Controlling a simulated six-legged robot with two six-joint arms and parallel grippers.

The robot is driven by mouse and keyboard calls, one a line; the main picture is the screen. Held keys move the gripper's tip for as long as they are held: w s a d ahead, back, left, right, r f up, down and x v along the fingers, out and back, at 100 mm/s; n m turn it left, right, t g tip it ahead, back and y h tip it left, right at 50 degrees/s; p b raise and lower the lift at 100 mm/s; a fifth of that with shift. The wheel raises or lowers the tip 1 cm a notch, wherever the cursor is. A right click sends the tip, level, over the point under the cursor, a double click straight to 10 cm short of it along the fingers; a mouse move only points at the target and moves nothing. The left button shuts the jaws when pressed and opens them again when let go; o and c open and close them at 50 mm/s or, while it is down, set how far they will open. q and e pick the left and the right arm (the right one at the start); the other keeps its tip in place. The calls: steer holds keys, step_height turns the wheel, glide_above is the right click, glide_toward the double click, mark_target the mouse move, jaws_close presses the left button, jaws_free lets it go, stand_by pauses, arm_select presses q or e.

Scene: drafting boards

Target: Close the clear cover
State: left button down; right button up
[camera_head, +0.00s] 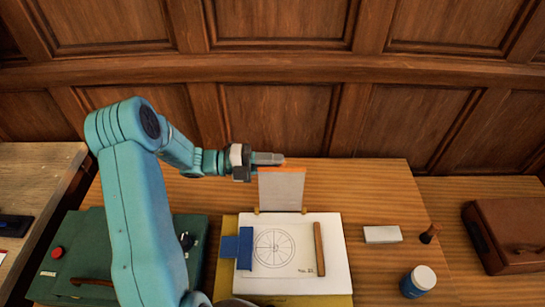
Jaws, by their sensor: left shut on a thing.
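The clear cover (281,192) stands raised, close to upright, at the back of a white drafting board (335,268). Its top edge is orange, and two small wooden pieces show at its foot. My left gripper (268,159) comes in from the left at the cover's top edge and is shut on it near the top left corner. The fingertips' exact hold is small and hard to make out. The board carries a sheet with a wheel drawing (275,248). My right gripper is out of view.
A blue piece (245,248) and a wooden strip (319,249) lie on the board. Right of it are a pale block (382,234), a wooden-handled stamp (430,233) and a blue jar (418,281). A green case (60,267) sits left, a brown case (508,236) far right.

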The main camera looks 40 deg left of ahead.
arm_select(q)
steer(key=s+d+m, duration=0.5)
steer(key=s, duration=0.1)
steer(key=shift+s+d+m, duration=0.15)
steer(key=shift+d+m, duration=0.05)
steer(key=shift+m, duration=0.1)
steer(key=shift+r, duration=0.1)
steer(key=c, duration=1)
jaws_free()
steer(key=p+v, duration=0.3)
steer(key=v, duration=1.3)
steer(key=shift+s+a, duration=0.2)
